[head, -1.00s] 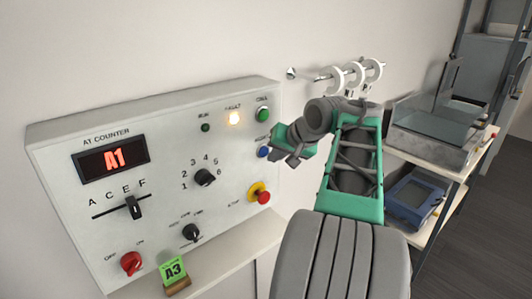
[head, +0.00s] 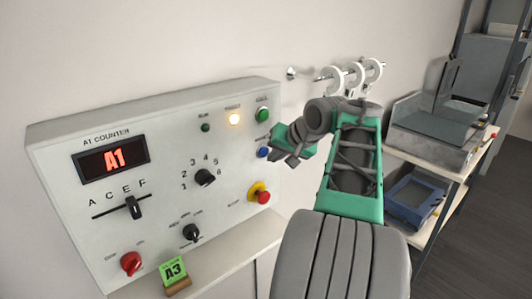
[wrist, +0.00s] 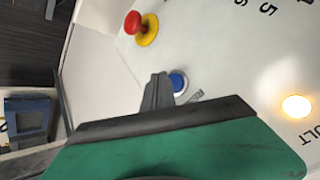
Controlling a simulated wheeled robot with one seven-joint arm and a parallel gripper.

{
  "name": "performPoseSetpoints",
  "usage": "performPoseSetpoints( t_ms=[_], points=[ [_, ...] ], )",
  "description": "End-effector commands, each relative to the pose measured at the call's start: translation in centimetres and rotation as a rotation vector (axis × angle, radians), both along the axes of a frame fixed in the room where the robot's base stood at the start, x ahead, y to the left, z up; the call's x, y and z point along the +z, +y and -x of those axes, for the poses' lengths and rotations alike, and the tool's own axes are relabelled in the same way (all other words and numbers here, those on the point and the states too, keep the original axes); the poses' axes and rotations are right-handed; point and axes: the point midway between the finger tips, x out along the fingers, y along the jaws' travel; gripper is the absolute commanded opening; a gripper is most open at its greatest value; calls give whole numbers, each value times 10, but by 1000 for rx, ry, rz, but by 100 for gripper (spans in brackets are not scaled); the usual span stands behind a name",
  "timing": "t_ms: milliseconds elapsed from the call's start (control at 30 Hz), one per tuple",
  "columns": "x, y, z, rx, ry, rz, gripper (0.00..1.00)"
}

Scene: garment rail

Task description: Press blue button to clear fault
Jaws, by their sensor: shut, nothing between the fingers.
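The blue button (head: 263,152) is on the right side of the white control panel (head: 105,215), below the green button and above the red stop button. It also shows in the wrist view (wrist: 178,82), partly hidden behind my fingertips. My gripper (head: 289,158) is shut and empty, just to the right of the blue button in the head view. In the wrist view the fingertips (wrist: 158,88) overlap the button's edge; I cannot tell whether they touch it.
A red mushroom button on a yellow base (head: 261,193) is below the blue one, and a green button (head: 262,114) is above. The display (head: 110,157) reads A1. White rings (head: 355,75) hang on a wall rail behind my arm. A shelf (head: 430,155) stands right.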

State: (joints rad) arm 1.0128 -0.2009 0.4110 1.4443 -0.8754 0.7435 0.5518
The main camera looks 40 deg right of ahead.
Motion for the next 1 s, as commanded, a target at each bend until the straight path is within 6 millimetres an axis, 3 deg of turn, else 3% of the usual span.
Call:
performPoseSetpoints(
  t_ms=[1000],
  points=[
    [0, 0, -13, 0, 0, 0, 0]
  ],
)
